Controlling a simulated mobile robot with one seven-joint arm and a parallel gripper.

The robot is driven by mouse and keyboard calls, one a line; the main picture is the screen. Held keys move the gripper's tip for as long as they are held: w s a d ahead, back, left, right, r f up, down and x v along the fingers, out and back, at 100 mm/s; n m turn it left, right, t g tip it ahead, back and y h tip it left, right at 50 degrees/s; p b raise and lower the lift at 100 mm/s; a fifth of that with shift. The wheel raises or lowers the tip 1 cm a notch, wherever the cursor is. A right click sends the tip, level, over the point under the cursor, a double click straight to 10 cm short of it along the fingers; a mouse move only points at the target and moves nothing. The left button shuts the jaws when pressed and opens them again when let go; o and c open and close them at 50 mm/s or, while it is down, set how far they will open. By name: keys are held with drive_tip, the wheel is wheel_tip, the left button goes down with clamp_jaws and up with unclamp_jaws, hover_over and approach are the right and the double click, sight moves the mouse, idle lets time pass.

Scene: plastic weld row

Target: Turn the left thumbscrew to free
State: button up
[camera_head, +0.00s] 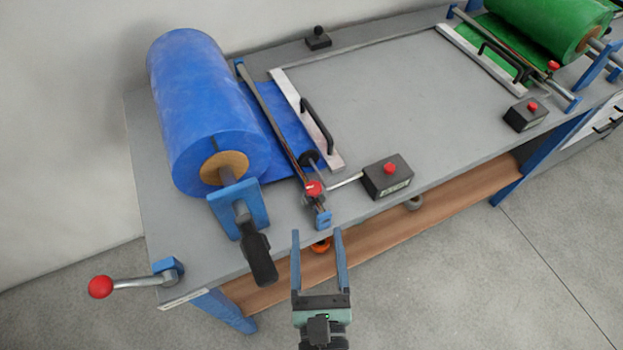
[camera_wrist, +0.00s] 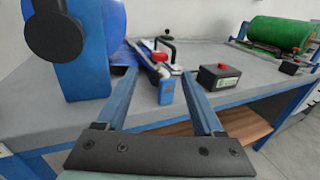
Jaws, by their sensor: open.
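My gripper (camera_head: 317,233) is open and empty, with its two blue fingers apart just in front of the table's near edge. Which of these is the left thumbscrew, if either, I cannot tell. In the wrist view, my gripper's fingers (camera_wrist: 162,75) point at the table edge and a blue end block (camera_wrist: 166,92). I cannot make out the orange knob there.
A blue film roll (camera_head: 205,105) stands on the table's left, with a black hanging handle (camera_head: 258,258) left of my gripper. A red-knobbed lever (camera_head: 313,188) and a black button box (camera_head: 388,177) stand near the edge. A red-ended crank (camera_head: 101,286) juts out at the left.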

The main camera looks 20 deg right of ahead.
sight(314, 196)
drive_tip(key=p+x, duration=0.1)
drive_tip(key=x, duration=0.9)
drive_tip(key=shift+w+d, duration=0.1)
drive_tip(key=shift+w, duration=0.2)
drive_tip(key=shift+c, duration=0.2)
clamp_jaws()
